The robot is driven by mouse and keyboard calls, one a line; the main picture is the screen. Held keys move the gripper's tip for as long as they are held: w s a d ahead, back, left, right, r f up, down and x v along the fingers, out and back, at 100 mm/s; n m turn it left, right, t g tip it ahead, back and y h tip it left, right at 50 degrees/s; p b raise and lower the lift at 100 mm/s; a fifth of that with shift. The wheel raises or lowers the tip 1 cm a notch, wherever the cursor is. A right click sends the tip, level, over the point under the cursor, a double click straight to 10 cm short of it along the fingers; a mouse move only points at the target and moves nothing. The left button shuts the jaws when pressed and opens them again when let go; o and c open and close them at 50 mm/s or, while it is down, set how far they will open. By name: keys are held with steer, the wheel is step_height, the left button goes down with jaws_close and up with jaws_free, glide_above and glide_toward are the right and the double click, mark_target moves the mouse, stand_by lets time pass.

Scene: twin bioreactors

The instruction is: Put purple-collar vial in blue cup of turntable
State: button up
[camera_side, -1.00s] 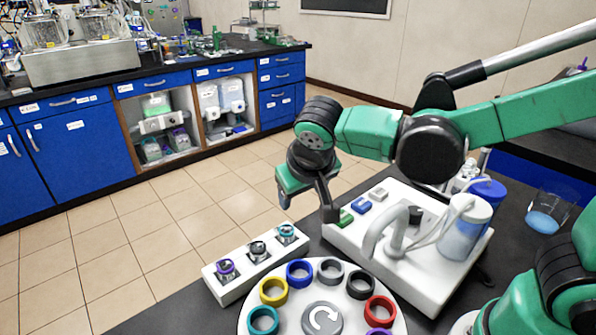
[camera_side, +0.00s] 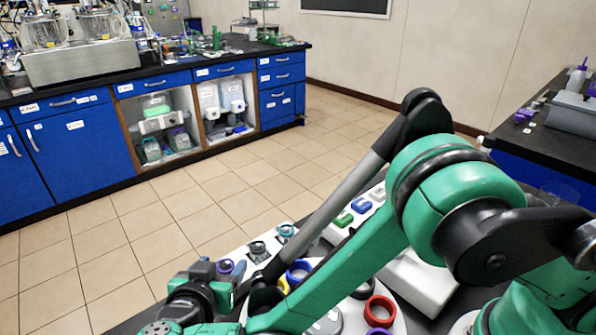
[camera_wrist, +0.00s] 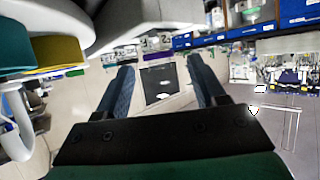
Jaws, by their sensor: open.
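The purple-collar vial (camera_side: 225,266) stands in the near end of the white vial rack (camera_side: 226,247), partly hidden by my arm. My gripper (camera_side: 211,269) is low at that end of the rack, close beside the vial, with its fingers partly hidden. In the wrist view my gripper (camera_wrist: 161,76) has its two fingers apart. A purple band (camera_wrist: 158,57) shows between them and looks like the vial's collar; contact cannot be told. The blue cup (camera_side: 299,270) is on the turntable (camera_side: 393,325), partly behind my arm, and looks empty.
Two other vials stand in the rack, one with a teal collar (camera_side: 286,230). A red cup (camera_side: 380,309) shows on the turntable. Teal (camera_wrist: 18,54) and yellow (camera_wrist: 58,54) cups are close at left in the wrist view. A white device with coloured buttons (camera_side: 360,205) stands behind my arm.

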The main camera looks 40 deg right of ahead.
steer(key=shift+x, duration=1.2)
jaws_close()
steer(key=shift+r, duration=0.2)
